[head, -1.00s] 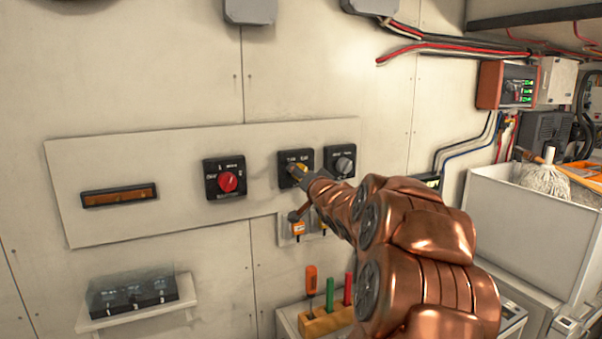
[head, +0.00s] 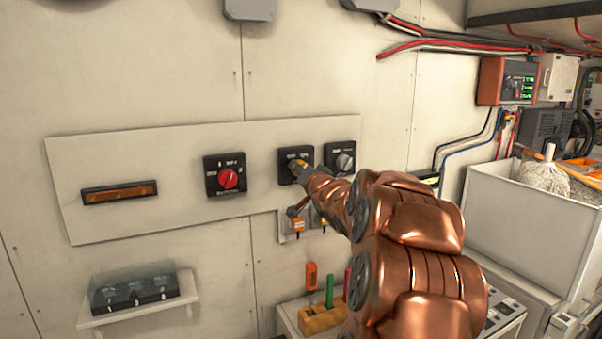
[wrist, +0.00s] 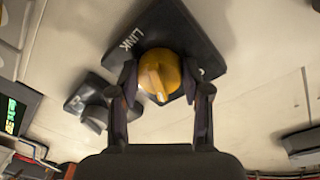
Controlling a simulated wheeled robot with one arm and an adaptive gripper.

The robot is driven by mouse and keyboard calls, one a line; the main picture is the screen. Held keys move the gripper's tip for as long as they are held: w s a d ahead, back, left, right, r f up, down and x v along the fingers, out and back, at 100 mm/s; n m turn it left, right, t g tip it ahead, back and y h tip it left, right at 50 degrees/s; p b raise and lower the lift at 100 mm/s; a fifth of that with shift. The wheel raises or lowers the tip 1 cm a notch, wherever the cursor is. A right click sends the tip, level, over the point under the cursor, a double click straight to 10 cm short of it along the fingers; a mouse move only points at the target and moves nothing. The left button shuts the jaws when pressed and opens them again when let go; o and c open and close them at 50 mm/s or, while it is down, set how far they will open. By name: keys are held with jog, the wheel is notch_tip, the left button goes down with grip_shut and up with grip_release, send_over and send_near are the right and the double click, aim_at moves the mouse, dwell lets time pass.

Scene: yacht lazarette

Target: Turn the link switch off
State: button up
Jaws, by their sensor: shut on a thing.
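The link switch is a yellow rotary knob on a black square plate (head: 285,153) in the middle of the wall panel. In the wrist view its plate (wrist: 184,30) reads "LINK", and the yellow knob (wrist: 158,74) sits between my fingers. My gripper (wrist: 160,88) is shut on the knob, one finger at each side. In the head view my gripper (head: 299,172) reaches the knob from the lower right and partly hides it. The knob's ridge runs nearly straight up and down in the wrist view. The markings at the plate's far side are mostly hidden.
A red knob switch (head: 228,178) is to the left and a grey knob switch (head: 344,160) close to the right. Orange-tagged keys (head: 297,227) hang just below. A tool rack (head: 322,318) stands lower, and a covered box (head: 135,293) sits on a shelf at lower left.

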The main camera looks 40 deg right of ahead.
jog(key=shift+c, duration=0.8)
jog(key=shift+f+n, duration=0.1)
jog(key=shift+n, duration=0.2)
jog(key=n+b, duration=0.2)
jog(key=n, duration=0.1)
jog(key=shift+f+n+b, duration=0.15)
jog(key=shift+n+b, duration=0.15)
jog(key=shift+b, duration=0.1)
jog(key=n+b, duration=0.1)
jog(key=n, duration=0.2)
jog(key=shift+d+n+t, duration=0.1)
jog(key=shift+n+t, duration=0.3)
jog(key=n+b, duration=0.1)
jog(key=n, duration=0.3)
jog(key=shift+d+b, duration=0.1)
jog(key=shift+b, duration=0.3)
jog(key=shift+n, duration=0.4)
jog(key=o, duration=1.2)
jog(key=shift+c, duration=0.2)
